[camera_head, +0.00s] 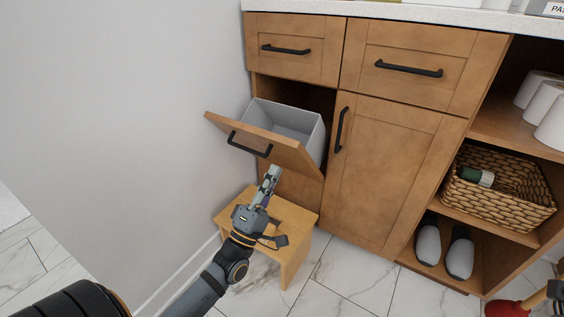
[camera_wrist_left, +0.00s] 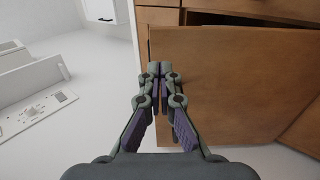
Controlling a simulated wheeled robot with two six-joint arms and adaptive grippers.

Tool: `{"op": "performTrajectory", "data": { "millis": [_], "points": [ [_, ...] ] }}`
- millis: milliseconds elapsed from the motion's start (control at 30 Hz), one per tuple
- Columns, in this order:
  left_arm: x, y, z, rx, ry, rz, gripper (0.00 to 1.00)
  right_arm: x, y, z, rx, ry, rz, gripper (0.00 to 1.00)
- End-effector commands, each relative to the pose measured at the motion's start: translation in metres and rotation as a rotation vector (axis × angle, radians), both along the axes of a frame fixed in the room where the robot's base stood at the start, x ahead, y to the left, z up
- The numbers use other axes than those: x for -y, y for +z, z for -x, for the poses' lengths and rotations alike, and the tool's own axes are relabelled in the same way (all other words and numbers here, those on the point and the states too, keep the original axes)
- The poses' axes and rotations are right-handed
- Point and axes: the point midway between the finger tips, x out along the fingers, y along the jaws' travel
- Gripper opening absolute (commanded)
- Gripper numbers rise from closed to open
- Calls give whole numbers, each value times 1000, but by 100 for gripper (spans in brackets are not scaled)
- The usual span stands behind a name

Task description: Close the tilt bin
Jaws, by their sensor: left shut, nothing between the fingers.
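The tilt bin is open in the cabinet's left lower bay. Its wooden front panel (camera_head: 268,144) leans outward with a black bar handle (camera_head: 249,144), and a grey inner bin (camera_head: 292,122) shows behind it. My left gripper (camera_head: 272,173) is shut and empty, with its fingers pointing up just in front of the panel's lower part. In the left wrist view, the shut fingertips (camera_wrist_left: 160,70) overlap the left edge of a brown wooden panel (camera_wrist_left: 235,85); I cannot tell whether they touch it. Part of my right gripper (camera_head: 556,290) seems to show at the right edge, its fingers cut off.
A small wooden stool (camera_head: 296,232) stands below the bin, under my left gripper. A grey wall (camera_head: 130,100) is close on the left. A closed cabinet door (camera_head: 385,165) is to the right, then shelves with a wicker basket (camera_head: 500,205) and slippers (camera_head: 460,252). A red object (camera_head: 507,309) is at the bottom right.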

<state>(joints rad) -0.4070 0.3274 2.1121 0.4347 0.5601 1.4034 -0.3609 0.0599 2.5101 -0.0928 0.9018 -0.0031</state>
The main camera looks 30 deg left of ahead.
Motion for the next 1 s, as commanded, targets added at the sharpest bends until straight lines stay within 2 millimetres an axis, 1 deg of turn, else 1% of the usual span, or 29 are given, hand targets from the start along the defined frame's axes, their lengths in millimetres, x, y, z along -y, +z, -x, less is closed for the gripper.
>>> {"op": "performTrajectory", "data": {
  "millis": [100,300,433,767,867,1000],
  "points": [
    [1,13,-17,5,-1,1,0,-1,-8,0,-2,-2,3,21],
    [3,27,-35,2,-1,1,0,-1,-12,-1,-4,-4,6,21],
    [3,30,-38,1,0,0,0,-1,-13,-1,-4,-4,6,21],
    [3,31,-38,-1,0,0,0,-1,-12,-1,-5,-4,6,21],
    [3,34,-40,-6,0,0,0,-1,-8,-1,-5,-3,6,21],
    [3,42,-46,-29,1,-2,0,0,4,-1,-4,-1,2,21]
  ]
}}
